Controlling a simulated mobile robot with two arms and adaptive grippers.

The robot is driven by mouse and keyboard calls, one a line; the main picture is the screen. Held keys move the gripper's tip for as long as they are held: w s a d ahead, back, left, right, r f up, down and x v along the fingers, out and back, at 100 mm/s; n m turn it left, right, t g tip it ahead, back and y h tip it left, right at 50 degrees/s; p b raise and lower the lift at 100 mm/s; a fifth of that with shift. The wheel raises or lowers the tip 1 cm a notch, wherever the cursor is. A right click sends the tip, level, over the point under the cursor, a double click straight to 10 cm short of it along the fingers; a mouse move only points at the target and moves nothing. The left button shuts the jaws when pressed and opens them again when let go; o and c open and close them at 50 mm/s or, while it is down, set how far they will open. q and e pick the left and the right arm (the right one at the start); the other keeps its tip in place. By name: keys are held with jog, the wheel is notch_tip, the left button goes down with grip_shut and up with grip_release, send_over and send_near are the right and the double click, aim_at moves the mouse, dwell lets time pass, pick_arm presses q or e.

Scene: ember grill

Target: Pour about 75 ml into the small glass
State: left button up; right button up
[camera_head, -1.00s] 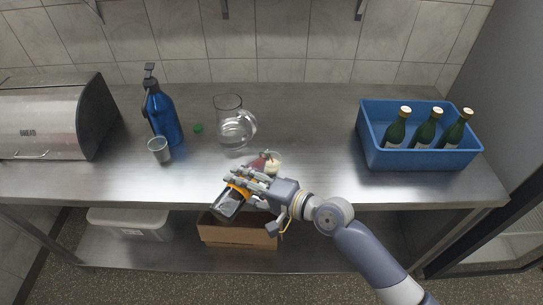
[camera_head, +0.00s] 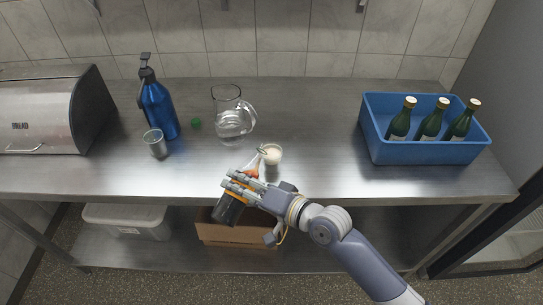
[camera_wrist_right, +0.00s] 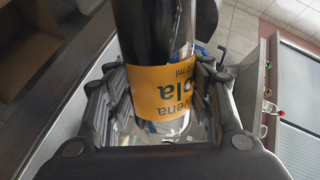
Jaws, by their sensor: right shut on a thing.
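My right gripper (camera_head: 240,187) is shut around a dark bottle (camera_head: 228,209) with an orange label, over the counter's front edge. In the right wrist view the bottle (camera_wrist_right: 152,35) stands between the fingers, with part of a "cola" label showing and a clear stretch below it. The bottle is tilted, its dark end toward the front and its narrow end toward the back. A small grey, see-through glass (camera_head: 155,143) stands upright at the left, apart from the gripper. I cannot make out any contents in it. My left gripper is out of view.
A small vessel with pale contents (camera_head: 272,155) stands just behind the gripper. A blue crate (camera_head: 420,151) of green bottles is right.

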aim_at(256, 171)
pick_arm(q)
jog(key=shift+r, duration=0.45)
pick_arm(e)
jog(key=shift+w+d+r+n+t, duration=0.2)
jog(key=shift+w+r+n+t, duration=0.15)
jog(key=shift+r+n, duration=0.4)
dwell(0.9)
jog(key=shift+w+d+r+n+p, duration=0.15)
jog(key=shift+w+r+n+p, duration=0.1)
jog(key=shift+r+n+p, duration=0.1)
jog(key=shift+w+d+r+n+t, duration=0.35)
jog(key=shift+w+n, duration=0.2)
jog(key=shift+n, duration=0.35)
jog(key=shift+w+d+r+n+t, duration=0.1)
jog(key=shift+w+r+n+t, duration=0.15)
jog(key=shift+n, duration=0.45)
jog(key=shift+n+t, duration=0.25)
jog(key=shift+n, duration=0.25)
jog(key=shift+w+n+t+b, duration=0.1)
jog(key=shift+n+t+b, duration=0.35)
jog(key=shift+n, duration=0.75)
jog(key=n, duration=0.1)
jog(key=n+b, duration=0.1)
jog(key=shift+w+d+n+t+y+b, duration=0.2)
jog(key=shift+w+n+t+y+b, duration=0.05)
jog(key=shift+w+n+y+b, duration=0.05)
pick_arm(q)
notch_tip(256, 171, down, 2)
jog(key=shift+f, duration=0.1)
